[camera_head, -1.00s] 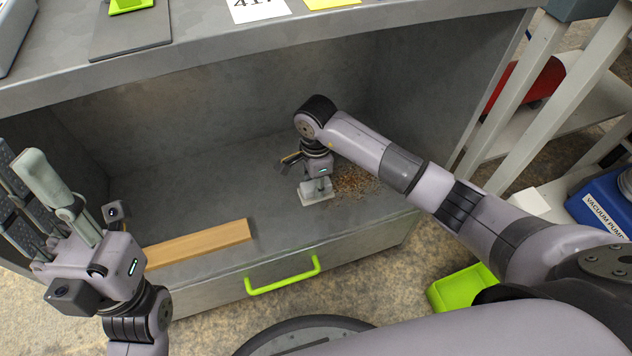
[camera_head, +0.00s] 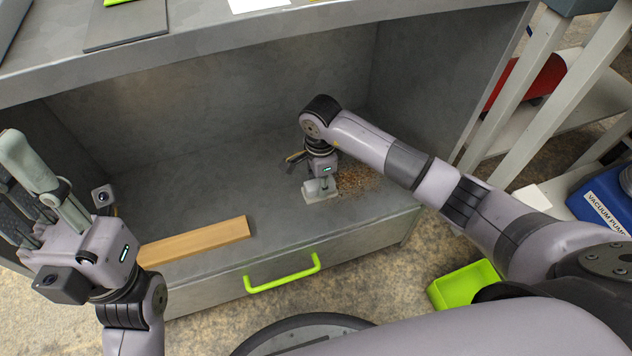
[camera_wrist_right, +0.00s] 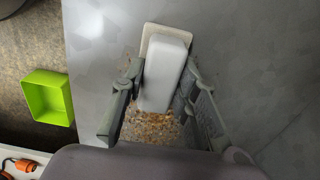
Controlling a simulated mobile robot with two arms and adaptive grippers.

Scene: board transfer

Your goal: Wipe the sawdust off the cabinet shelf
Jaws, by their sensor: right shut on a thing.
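My right gripper (camera_head: 320,180) is shut on a white wiping block (camera_wrist_right: 166,70) with a pale flat base. In the head view the block (camera_head: 318,191) is low at the grey cabinet shelf (camera_head: 215,195), apparently on it. The tan sawdust (camera_head: 358,181) lies just right of the block, partly hidden by my right arm. In the right wrist view sawdust (camera_wrist_right: 152,128) shows between the fingers, beside the block's near end. My left gripper (camera_head: 14,162) is raised at the left edge of the head view, fingers apart, with nothing seen between them.
A wooden plank (camera_head: 195,241) lies at the shelf's front left. A green handle (camera_head: 282,274) is on the cabinet front below. A green bin (camera_head: 464,284) stands on the floor at right; it also shows in the wrist view (camera_wrist_right: 48,97). The shelf's middle is clear.

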